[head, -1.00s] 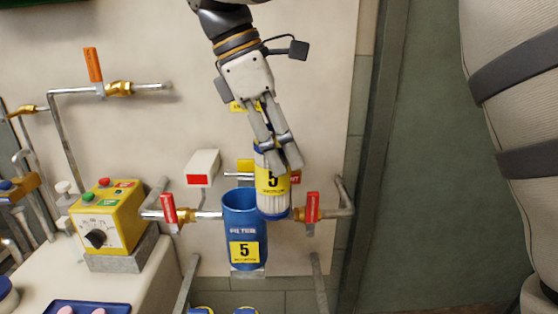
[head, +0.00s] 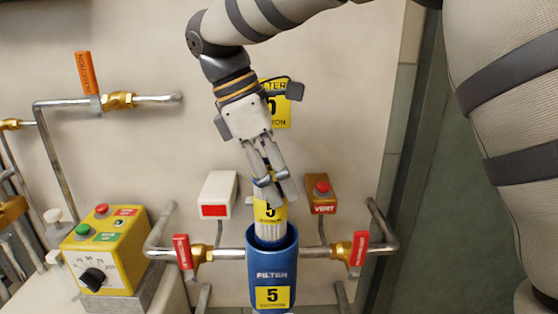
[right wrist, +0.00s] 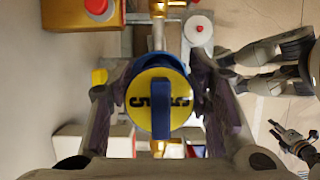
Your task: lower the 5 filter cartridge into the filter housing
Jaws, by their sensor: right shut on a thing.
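The 5 filter cartridge (head: 270,228) is white and pleated with a yellow label. It stands about upright, its lower end within the mouth of the blue filter housing (head: 272,272), which bears a yellow 5 label. How deep it sits is hard to tell. My right gripper (head: 274,190) is shut on the cartridge's top from above. In the right wrist view, the yellow cap (right wrist: 143,103) with its blue handle bar lies between the fingers, and a bit of the blue housing rim shows behind it.
Red-handled valves stand left (head: 182,252) and right (head: 358,250) of the housing on the pipe. Behind are a white box (head: 217,193) with a red panel and a brown VENT button box (head: 321,194). A yellow control box (head: 105,255) stands at the left.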

